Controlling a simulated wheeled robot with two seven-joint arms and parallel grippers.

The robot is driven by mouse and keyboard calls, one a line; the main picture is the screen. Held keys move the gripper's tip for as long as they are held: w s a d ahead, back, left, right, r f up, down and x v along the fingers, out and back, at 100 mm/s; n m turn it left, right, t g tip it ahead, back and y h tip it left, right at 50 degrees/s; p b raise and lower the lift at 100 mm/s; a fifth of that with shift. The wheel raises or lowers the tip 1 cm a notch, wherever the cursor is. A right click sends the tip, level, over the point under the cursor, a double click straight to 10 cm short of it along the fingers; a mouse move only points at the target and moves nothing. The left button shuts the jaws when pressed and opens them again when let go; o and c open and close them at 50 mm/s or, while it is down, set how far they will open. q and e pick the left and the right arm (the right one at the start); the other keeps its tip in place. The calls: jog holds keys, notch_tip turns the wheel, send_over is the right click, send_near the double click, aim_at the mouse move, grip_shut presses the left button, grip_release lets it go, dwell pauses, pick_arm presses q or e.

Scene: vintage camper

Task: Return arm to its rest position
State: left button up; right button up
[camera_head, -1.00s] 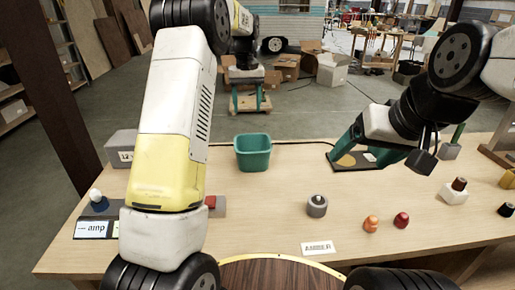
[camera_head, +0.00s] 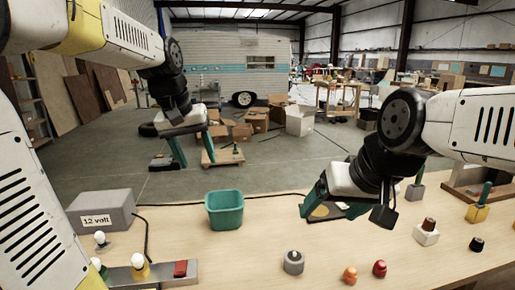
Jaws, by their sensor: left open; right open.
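My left arm comes in large at the left edge. Its gripper (camera_head: 186,155) hangs open and empty, pointing down, seen against the floor beyond the table's far edge. It shows above and left of the teal bin (camera_head: 224,211). My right gripper (camera_head: 338,206) is open, its teal fingers angled down over the table's far side, right of the bin. A dark flat item with a yellow patch (camera_head: 321,211) shows behind and between its fingers, partly hidden. I cannot tell whether the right gripper touches it.
The wooden table holds a grey 12 volt box (camera_head: 101,215), a strip with bulbs and a red switch (camera_head: 181,268), a grey cylinder (camera_head: 293,262), an orange knob (camera_head: 350,274), a red knob (camera_head: 380,268) and a white block (camera_head: 426,235). Cardboard boxes (camera_head: 254,120) stand on the floor beyond.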

pick_arm(q)
jog(key=s+d+f+m+t, duration=0.1)
jog(key=s+f, duration=0.3)
jog(key=s, duration=1.2)
jog(key=shift+f+t, duration=0.2)
jog(key=shift+t, duration=0.7)
